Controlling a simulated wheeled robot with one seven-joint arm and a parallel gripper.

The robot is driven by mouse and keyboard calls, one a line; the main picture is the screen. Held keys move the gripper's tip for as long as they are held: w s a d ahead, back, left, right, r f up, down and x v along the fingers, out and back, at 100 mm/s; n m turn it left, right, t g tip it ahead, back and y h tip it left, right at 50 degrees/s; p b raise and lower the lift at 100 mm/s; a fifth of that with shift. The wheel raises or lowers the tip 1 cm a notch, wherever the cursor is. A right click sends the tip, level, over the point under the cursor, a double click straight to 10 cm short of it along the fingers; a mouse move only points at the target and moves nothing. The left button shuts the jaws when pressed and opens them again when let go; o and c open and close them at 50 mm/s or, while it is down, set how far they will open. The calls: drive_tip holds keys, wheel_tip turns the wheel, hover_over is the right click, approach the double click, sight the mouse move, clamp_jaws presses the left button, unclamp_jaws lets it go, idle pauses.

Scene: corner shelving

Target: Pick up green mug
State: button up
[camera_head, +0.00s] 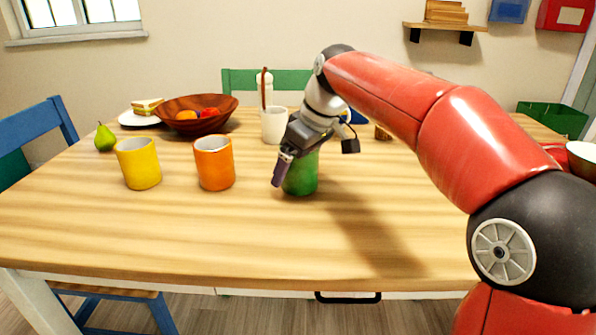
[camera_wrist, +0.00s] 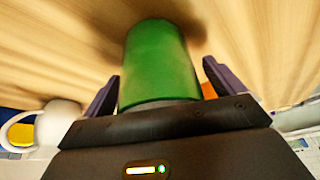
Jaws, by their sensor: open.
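The green mug (camera_head: 303,176) stands upright on the wooden table, partly hidden behind my gripper in the head view. In the wrist view the green mug (camera_wrist: 158,62) lies between the two fingers. My gripper (camera_head: 281,172) is at the mug, with one finger showing in front of its left side. In the wrist view my gripper (camera_wrist: 162,88) is open, with a finger on each side of the mug. A gap shows beside the right finger; whether the left finger touches the mug, I cannot tell.
An orange mug (camera_head: 214,163) and a yellow mug (camera_head: 140,164) stand to the left. A white mug (camera_head: 274,126) stands behind. A wooden fruit bowl (camera_head: 219,105), a green pear (camera_head: 104,137) and a sandwich plate (camera_head: 138,120) are further back. The table front (camera_head: 240,240) is clear.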

drive_tip(key=shift+c, duration=0.4)
drive_tip(key=c, duration=1.1)
drive_tip(key=shift+r, duration=0.15)
drive_tip(key=shift+c, duration=0.2)
